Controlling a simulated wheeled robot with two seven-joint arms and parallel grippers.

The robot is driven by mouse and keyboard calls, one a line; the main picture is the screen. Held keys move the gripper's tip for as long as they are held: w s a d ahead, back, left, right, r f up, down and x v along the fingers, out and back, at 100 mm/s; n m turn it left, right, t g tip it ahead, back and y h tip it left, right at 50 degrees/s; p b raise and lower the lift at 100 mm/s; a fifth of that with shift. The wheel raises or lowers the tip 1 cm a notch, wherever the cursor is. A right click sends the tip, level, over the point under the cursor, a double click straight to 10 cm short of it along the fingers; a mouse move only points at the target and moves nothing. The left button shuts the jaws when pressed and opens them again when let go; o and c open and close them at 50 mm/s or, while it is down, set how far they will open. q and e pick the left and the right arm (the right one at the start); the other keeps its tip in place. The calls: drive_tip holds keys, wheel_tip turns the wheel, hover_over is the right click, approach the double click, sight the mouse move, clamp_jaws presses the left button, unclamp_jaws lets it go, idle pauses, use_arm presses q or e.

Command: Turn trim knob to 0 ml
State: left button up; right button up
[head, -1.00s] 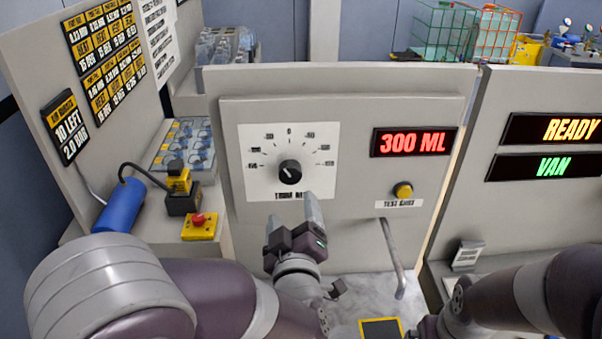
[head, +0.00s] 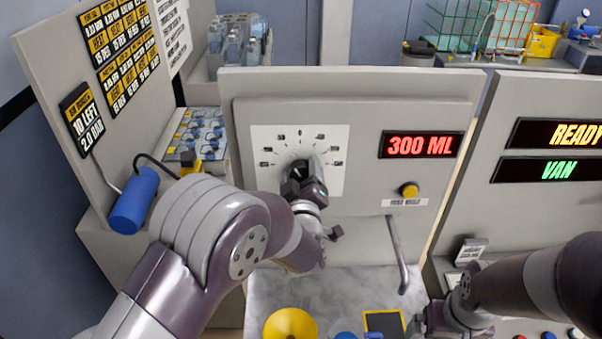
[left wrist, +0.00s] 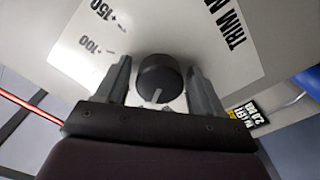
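The black trim knob (left wrist: 158,76) sits on the white dial plate (head: 333,136) of the grey panel. In the head view the knob is mostly hidden by my left gripper (head: 303,172). In the left wrist view the gripper's fingers are open, one on each side of the knob, with a visible gap on both sides. The knob's white mark points down in that view; the number it faces is hidden. The red display (head: 422,145) reads 300 ML. My right gripper (head: 442,320) is low at the bottom right, its fingers unclear.
A yellow button (head: 409,189) and a grey bent pipe (head: 397,255) are right of the dial. A blue cylinder (head: 134,203) hangs on the left. A yellow round object (head: 290,325) is at the bottom. The READY and VAN displays (head: 550,150) are at the right.

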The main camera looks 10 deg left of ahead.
use_arm(q)
drive_tip(key=c, duration=0.7)
drive_tip(key=shift+f+m+b, duration=0.1)
drive_tip(key=shift+m+b, duration=0.45)
drive_tip(key=shift+m, duration=2.25)
drive_tip(key=o, duration=1)
